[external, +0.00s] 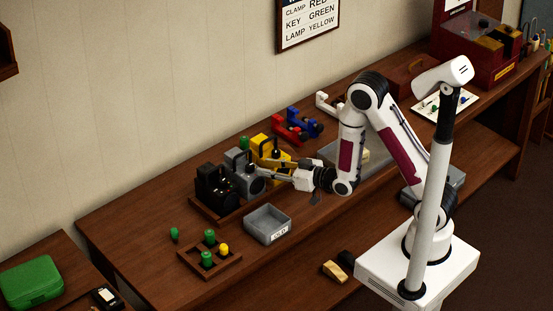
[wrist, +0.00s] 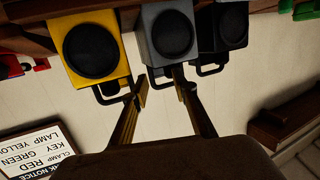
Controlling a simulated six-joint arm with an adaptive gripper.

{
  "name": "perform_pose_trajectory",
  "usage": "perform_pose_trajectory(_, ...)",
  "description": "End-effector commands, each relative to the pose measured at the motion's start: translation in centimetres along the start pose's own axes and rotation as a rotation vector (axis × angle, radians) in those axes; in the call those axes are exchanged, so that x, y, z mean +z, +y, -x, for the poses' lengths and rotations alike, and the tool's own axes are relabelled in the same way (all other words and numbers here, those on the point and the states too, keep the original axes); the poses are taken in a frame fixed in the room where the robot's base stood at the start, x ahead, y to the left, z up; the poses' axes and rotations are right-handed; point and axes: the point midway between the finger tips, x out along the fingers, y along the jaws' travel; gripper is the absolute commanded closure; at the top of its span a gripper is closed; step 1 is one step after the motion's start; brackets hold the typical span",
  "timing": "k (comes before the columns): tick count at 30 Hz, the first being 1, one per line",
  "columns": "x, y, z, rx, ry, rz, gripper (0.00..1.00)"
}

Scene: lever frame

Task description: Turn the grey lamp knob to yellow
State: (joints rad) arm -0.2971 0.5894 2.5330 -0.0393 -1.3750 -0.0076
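The grey lamp (external: 242,177) stands between a black lamp (external: 212,190) and a yellow lamp (external: 270,146) on the bench. In the wrist view the grey lamp (wrist: 166,14) shows a round dark face, with a dark handle-like bar at its edge. A green knob-like piece (external: 243,142) shows behind the grey lamp; I cannot tell whether it is attached to it. My gripper (external: 268,172) is close to the grey lamp. I cannot tell whether a finger touches the lamp.
A wooden holder (external: 189,262) with green and yellow knobs and a grey labelled tray (external: 268,224) stand in front. A loose green knob (external: 174,233) lies left. Red and blue clamps (external: 296,127) stand behind. A wall notice (external: 308,22) pairs lamp with yellow.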

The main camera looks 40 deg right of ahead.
Motion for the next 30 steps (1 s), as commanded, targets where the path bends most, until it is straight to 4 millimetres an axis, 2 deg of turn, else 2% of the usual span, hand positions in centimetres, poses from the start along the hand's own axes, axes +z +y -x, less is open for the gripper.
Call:
perform_pose_trajectory(15, 0.8, -1.6, 1.0, -0.031, 0.143, -0.003, 0.72)
perform_pose_trajectory(30, 0.7, -1.9, 1.4, -0.036, 0.179, -0.005, 0.72)
